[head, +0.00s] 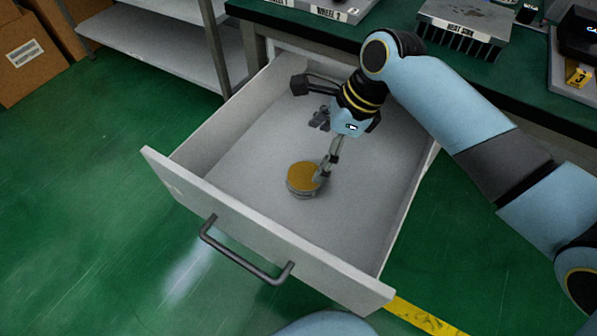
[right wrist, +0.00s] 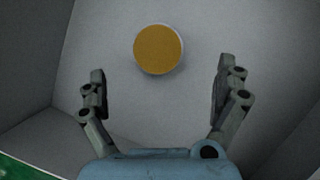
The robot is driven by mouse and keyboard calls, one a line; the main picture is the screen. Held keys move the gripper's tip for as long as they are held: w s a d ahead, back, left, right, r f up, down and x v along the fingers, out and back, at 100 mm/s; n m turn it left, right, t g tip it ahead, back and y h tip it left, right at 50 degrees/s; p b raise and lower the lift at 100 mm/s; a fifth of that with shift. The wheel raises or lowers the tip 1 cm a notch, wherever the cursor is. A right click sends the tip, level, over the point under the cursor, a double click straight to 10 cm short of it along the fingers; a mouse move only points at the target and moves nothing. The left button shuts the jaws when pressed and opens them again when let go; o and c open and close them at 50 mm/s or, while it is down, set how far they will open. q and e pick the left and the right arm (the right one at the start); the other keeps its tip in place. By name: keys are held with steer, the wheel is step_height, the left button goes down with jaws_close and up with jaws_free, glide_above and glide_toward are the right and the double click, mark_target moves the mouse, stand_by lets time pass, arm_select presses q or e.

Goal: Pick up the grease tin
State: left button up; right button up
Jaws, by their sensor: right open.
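The grease tin (head: 302,176) is a low round tin with a golden-yellow top and a pale side. It stands upright on the floor of the open drawer (head: 225,190). In the right wrist view the tin (right wrist: 158,50) lies just beyond the fingertips, centred between them, with clear space on both sides. My right gripper (head: 321,147) reaches down into the drawer and is open and empty. In the head view one finger overlaps the tin's right edge; I cannot tell whether it touches. In the right wrist view both fingers of this gripper (right wrist: 161,88) are spread wide. My left gripper is not in view.
The drawer's walls surround the tin; its front has a dark bar handle (head: 245,255). A green bench top (head: 400,45) above the drawer carries a finned heat sink (head: 465,25). A grey shelf (head: 160,40) and cardboard boxes (head: 28,55) stand at the back left. The green floor at left is clear.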

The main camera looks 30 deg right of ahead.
mark_target(304, 175)
steer(key=b+x, duration=0.1)
steer(key=x, duration=0.4)
steer(key=b+x, duration=0.1)
steer(key=x, duration=0.1)
steer(key=b+x, duration=0.1)
steer(key=x, duration=0.1)
steer(key=shift+s+d+f, duration=0.2)
steer(key=shift+s, duration=0.15)
steer(key=shift+w+f, duration=0.1)
steer(key=shift+f, duration=0.05)
steer(key=c, duration=0.4)
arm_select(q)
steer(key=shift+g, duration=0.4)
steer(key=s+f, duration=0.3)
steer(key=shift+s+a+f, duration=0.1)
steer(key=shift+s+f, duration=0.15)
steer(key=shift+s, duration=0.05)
arm_select(e)
steer(key=c, duration=1.1)
